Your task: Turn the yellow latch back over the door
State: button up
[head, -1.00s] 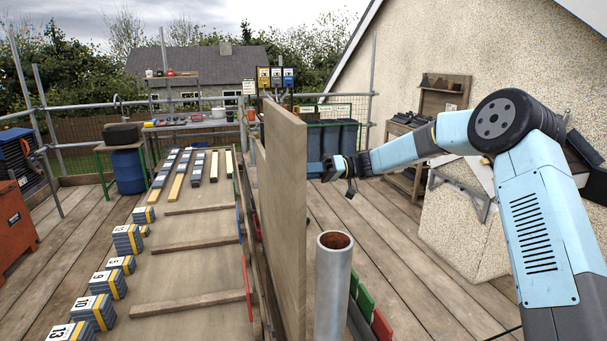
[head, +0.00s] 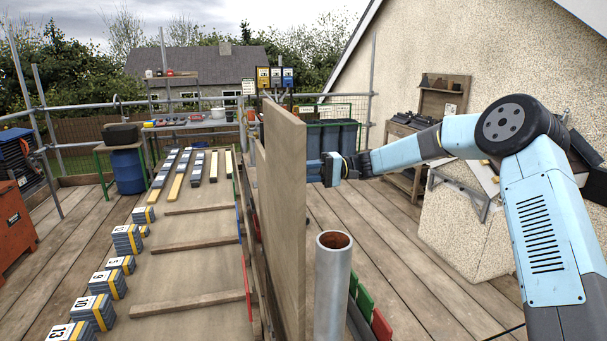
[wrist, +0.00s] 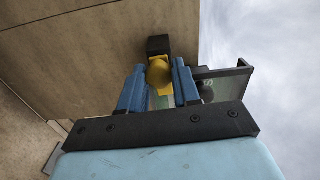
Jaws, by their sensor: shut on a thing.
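The yellow latch (wrist: 160,76) shows in the wrist view, below a black block (wrist: 158,45) at the brown wooden panel (wrist: 90,45), which looks like the door. My gripper (wrist: 159,70) is shut on the latch, one blue finger on each side. In the head view the panel (head: 285,170) stands upright, seen nearly edge-on. My gripper (head: 316,170) is at its right side there. The latch is too small or hidden to make out in the head view. I cannot tell how far the latch lies across the door.
A metal pole (head: 332,285) stands upright in front of the panel. A grey-green channel-shaped piece (wrist: 225,73) is close to the right finger. Left of the panel are boards with stacks of numbered tiles (head: 93,312). The deck right of the panel is mostly open (head: 385,240).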

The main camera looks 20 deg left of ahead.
jog(key=shift+w+d+f+m, duration=0.15)
jog(key=shift+f+m, duration=0.1)
jog(key=shift+m, duration=0.15)
jog(key=o, duration=1)
jog(key=shift+r, duration=0.1)
jog(key=shift+o, duration=0.2)
jog(key=v, duration=1.3)
jog(key=shift+w+d, duration=0.2)
jog(key=shift+d, duration=0.15)
jog(key=shift+s, duration=0.1)
